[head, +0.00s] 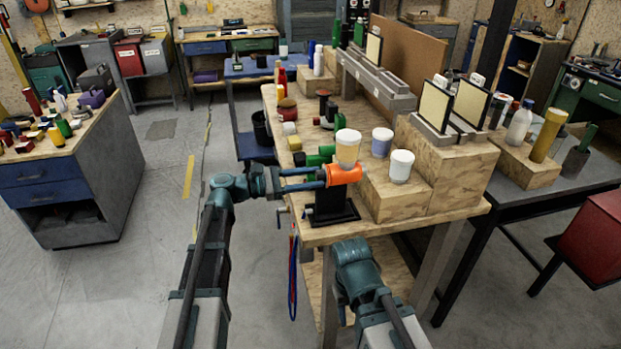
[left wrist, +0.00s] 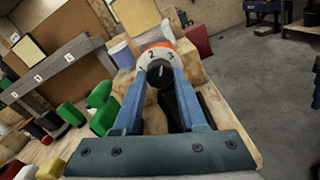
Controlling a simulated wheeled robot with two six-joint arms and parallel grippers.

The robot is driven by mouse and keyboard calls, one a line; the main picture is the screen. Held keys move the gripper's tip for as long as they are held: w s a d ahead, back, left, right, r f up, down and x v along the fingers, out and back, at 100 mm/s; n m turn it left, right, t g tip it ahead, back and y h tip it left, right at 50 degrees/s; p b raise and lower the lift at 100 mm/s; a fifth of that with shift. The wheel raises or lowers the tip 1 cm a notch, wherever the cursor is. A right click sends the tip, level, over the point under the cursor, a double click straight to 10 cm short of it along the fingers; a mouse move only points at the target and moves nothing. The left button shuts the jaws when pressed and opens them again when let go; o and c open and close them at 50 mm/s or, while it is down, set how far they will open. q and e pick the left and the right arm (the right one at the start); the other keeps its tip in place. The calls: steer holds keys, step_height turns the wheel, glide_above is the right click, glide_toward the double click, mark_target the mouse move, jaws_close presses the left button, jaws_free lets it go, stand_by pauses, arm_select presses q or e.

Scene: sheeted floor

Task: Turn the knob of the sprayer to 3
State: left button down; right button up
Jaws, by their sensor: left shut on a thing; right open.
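The sprayer (head: 343,174) has an orange body with a clear cup on top. It sits on a black stand at the front edge of the wooden bench. In the left wrist view its white dial (left wrist: 146,58) shows the figures 2 and 3, with a dark knob (left wrist: 160,74) at its centre. The knob's mark points roughly up, between the 2 and the 3; its exact setting is hard to tell. My left gripper (head: 322,177) is shut on the knob, one blue finger on each side. My right arm reaches up at the bottom of the head view; its fingers do not show.
A drawer cabinet (head: 65,185) is at the left. The floor (head: 140,240) between them is free.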

stand_by(0.4)
arm_select(q)
steer(key=shift+c, duration=2.3)
jaws_free()
steer(key=v, duration=1.4)
steer(key=shift+d, duration=0.1)
